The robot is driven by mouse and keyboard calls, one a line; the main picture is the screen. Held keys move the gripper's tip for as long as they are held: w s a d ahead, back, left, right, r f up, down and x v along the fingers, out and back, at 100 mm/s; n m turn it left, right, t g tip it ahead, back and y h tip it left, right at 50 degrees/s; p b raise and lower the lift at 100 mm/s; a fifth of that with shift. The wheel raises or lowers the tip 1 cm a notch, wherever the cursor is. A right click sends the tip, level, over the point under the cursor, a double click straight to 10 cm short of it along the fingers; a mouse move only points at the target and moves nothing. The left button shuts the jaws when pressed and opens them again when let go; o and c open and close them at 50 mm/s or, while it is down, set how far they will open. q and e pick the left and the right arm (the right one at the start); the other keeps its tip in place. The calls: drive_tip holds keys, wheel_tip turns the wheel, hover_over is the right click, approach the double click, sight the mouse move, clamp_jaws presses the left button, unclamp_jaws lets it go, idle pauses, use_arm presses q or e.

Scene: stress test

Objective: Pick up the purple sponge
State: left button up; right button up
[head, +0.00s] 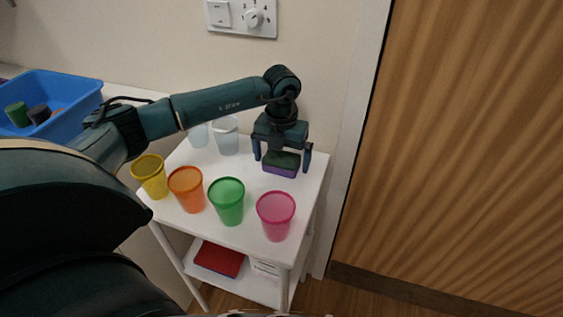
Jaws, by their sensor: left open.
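The purple sponge (280,172) lies on the white table (257,178), towards its back right. It has a dark green top and a purple lower part. My left gripper (282,164) points down over the sponge. Its jaws are open, with one finger to the left and one to the right of the sponge. I cannot tell whether the fingers touch it. My right gripper is not in view.
Yellow (151,178), orange (187,190), green (228,202) and pink (276,215) cups stand along the table's front. Clear cups (226,136) stand behind. A blue bin (62,95) is at left. A wooden door (460,150) is at right.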

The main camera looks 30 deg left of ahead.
sight(280, 160)
use_arm(q)
drive_tip(key=shift+f, duration=0.25)
drive_tip(key=shift+c, duration=0.6)
drive_tip(key=c, duration=0.9)
drive_tip(key=shift+r, duration=0.1)
drive_tip(key=shift+s+r, duration=0.2)
drive_tip(key=shift+r, duration=0.25)
wheel_tip(280, 160, up, 11)
drive_tip(key=shift+s+d+f+b, duration=0.1)
drive_tip(key=shift+s+d+b, duration=0.45)
drive_tip(key=shift+s, duration=2.65)
drive_tip(key=shift+s+d+f, duration=0.1)
drive_tip(key=shift+s+d, duration=0.9)
drive_tip(key=shift+s, duration=2.2)
drive_tip(key=shift+s+d+f+b, duration=0.1)
drive_tip(key=shift+s+d+b, duration=0.45)
drive_tip(key=shift+s, duration=2.65)
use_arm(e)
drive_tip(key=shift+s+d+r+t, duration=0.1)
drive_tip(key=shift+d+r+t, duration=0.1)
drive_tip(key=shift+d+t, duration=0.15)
